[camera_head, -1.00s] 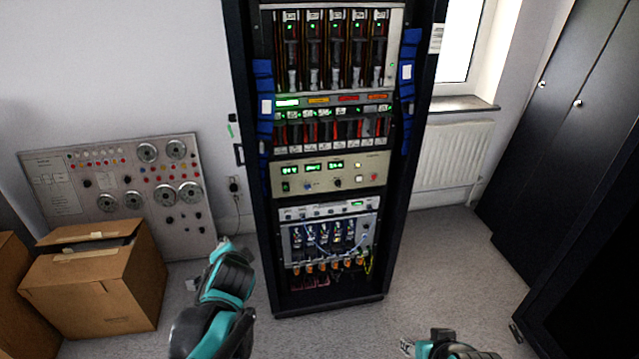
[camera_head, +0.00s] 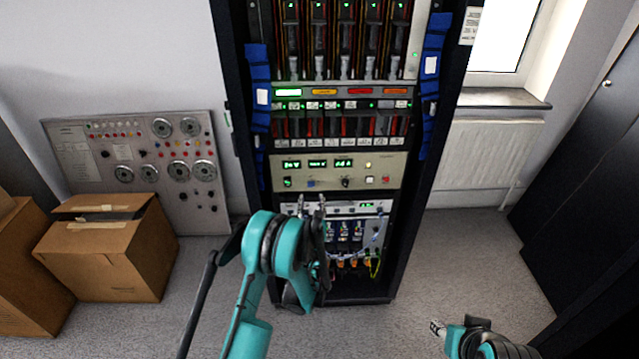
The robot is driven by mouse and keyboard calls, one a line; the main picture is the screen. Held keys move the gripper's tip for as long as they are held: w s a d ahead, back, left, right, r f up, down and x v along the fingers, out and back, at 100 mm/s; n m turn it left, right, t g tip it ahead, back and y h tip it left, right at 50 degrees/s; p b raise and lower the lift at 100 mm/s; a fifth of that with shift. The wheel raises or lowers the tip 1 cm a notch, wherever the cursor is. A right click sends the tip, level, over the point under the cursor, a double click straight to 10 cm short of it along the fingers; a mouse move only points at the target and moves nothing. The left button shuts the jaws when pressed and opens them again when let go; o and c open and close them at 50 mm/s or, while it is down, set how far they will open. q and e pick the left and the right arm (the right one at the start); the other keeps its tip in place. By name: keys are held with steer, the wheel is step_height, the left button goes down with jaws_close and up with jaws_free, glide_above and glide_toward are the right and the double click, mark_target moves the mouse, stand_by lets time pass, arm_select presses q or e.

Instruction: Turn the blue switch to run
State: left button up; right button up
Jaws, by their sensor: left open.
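The blue switch (camera_head: 311,183) is a small knob on the lower left of the beige panel (camera_head: 375,166) in the black rack. My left gripper (camera_head: 311,204) is raised in front of the rack, its fingers pointing up and apart. Its fingertips show just below the blue switch, and nothing is between them. I cannot tell how far they are from the panel. The switch's labels and setting are too small to read. My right gripper (camera_head: 437,328) is low at the bottom right, away from the rack, and its opening is unclear.
The black rack (camera_head: 238,120) holds several modules above and below the beige panel. Blue cable bundles (camera_head: 433,66) hang at its sides. Cardboard boxes (camera_head: 100,262) and a grey instrument panel (camera_head: 90,160) stand at the left. Floor (camera_head: 440,260) is clear right of the rack.

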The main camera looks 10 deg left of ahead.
mark_target(311, 186)
arm_select(q)
steer(key=b+x, duration=0.2)
steer(key=x, duration=0.5)
steer(key=shift+w+a+f, duration=0.1)
steer(key=shift+w, duration=0.25)
jaws_close()
